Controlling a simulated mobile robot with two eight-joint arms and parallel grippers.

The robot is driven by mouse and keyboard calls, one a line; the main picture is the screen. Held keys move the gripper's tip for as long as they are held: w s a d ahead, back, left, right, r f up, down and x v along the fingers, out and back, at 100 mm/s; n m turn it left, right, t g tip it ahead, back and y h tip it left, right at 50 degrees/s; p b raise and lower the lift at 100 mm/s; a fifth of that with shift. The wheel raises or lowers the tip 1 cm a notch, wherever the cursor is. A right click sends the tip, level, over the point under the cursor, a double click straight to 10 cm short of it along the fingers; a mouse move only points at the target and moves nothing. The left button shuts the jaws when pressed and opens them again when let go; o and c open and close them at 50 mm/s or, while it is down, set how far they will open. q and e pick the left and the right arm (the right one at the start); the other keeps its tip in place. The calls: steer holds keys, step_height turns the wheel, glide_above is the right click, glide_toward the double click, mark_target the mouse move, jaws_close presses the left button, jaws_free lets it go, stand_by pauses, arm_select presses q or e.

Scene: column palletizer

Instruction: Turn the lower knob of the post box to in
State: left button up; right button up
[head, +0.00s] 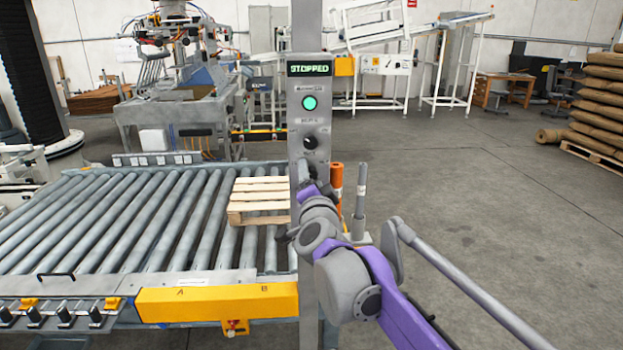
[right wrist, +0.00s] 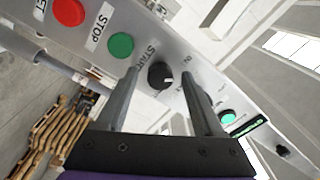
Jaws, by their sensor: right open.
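The post box (head: 309,120) is a grey upright panel with a lit STOPPED display, a green lamp and a black upper knob (head: 310,142). The lower knob is hidden behind my right gripper (head: 304,172) in the head view. In the right wrist view a black round knob (right wrist: 160,76), the lower one, sits beside the START label. The open fingers of my right gripper (right wrist: 160,74) stand on either side of it, with a gap at each side. I cannot tell how deep they reach or where the knob points. My left gripper is not in view.
A green START button (right wrist: 121,45) and a red STOP button (right wrist: 69,11) are close to the fingers. A roller conveyor (head: 110,225) with a wooden pallet (head: 260,196) lies left of the post. An orange post (head: 336,187) stands just right.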

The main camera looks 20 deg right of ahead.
steer(key=v, duration=1)
steer(key=shift+s+a+b, duration=0.15)
steer(key=shift+s+b, duration=0.2)
steer(key=shift+s, duration=0.05)
steer(key=shift+f, duration=0.1)
